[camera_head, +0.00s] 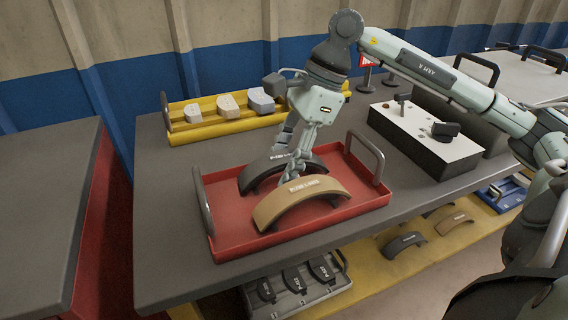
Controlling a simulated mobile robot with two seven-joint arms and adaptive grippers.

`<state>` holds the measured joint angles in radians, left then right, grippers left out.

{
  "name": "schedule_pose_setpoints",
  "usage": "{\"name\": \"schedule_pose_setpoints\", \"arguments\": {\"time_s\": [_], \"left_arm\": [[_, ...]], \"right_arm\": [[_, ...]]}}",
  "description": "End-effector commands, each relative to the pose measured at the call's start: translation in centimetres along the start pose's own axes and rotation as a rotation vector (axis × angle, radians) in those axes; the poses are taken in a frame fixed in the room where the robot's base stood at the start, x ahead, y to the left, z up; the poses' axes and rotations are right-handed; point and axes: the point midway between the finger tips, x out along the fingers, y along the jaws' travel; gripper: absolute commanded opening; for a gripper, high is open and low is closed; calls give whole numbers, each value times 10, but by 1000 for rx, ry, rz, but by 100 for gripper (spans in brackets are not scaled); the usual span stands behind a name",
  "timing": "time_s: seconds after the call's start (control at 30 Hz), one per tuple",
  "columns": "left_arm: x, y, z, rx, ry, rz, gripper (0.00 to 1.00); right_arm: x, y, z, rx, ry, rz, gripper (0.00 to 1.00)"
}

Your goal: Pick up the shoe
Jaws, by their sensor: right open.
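Two curved brake shoes lie in a red tray (375,196) on the grey table. The front shoe (302,199) is tan. The back shoe (255,177) is black and partly hidden behind my right gripper (287,168). My right gripper points down over the tray with its fingers apart, close above the two shoes. I cannot tell whether a finger touches either shoe. My left gripper does not show.
A yellow tray (208,112) with several pale pads stands behind the red tray. A white-topped box (425,145) with small parts stands at right. The red tray has upright handles at both ends. More shoes (404,243) lie on a yellow lower shelf.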

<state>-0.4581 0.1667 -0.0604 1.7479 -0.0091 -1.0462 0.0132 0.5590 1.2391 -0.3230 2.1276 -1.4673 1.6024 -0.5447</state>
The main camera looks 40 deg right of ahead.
Motion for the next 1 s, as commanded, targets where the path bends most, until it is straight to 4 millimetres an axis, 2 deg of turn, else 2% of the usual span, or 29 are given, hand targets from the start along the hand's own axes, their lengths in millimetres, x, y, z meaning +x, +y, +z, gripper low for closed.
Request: {"name": "schedule_pose_setpoints", "arguments": {"time_s": [0.07,0.43,1.0], "left_arm": [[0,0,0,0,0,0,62],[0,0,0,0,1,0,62],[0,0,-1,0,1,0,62]], "right_arm": [[0,0,0,0,0,0,45],[-1,0,0,0,1,0,0],[-2,0,0,0,-1,-2,0]]}}
